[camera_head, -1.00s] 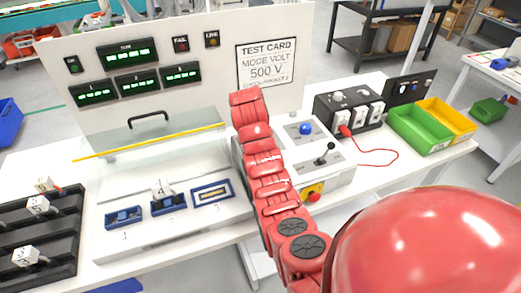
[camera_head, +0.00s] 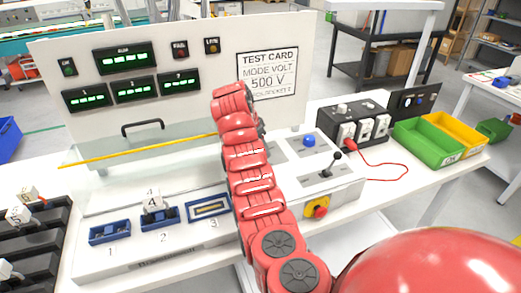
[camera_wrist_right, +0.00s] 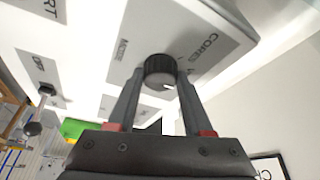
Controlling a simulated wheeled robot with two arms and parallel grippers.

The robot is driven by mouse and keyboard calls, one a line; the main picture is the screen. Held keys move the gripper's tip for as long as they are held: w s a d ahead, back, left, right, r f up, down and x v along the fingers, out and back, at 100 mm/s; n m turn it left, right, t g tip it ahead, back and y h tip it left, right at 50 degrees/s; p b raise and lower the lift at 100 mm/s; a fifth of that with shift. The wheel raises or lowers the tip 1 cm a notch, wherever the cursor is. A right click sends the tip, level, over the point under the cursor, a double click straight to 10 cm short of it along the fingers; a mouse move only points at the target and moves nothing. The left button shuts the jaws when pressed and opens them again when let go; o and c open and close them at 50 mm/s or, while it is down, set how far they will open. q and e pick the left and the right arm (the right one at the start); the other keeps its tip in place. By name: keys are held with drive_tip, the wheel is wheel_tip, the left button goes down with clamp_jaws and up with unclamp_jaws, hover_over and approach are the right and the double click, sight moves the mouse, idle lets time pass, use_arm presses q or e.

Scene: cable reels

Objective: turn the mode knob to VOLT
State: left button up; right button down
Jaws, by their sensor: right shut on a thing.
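A round black knob (camera_wrist_right: 160,66) with a pale mark on its rim sits on a grey plate in the right wrist view. The words MODE and CORES are printed near it; I cannot read its setting. My right gripper (camera_wrist_right: 158,88) is shut on this knob, one finger on each side. In the head view my right arm reaches up across the bench and hides the knob and fingertips. The test card (camera_head: 267,75) on the upright panel reads MODE VOLT, 500 V. My left gripper is not in view.
A lever (camera_head: 331,165), a blue button (camera_head: 309,140) and a red-and-yellow stop button (camera_head: 317,207) lie right of my arm. A clear cover with a yellow edge (camera_head: 140,151) stands left. Green (camera_head: 428,144) and yellow (camera_head: 449,120) bins stand at the right.

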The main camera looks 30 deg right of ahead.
drive_tip(key=shift+c, duration=1.5)
unclamp_jaws()
drive_tip(key=v, duration=1.7)
drive_tip(key=shift+r, duration=0.25)
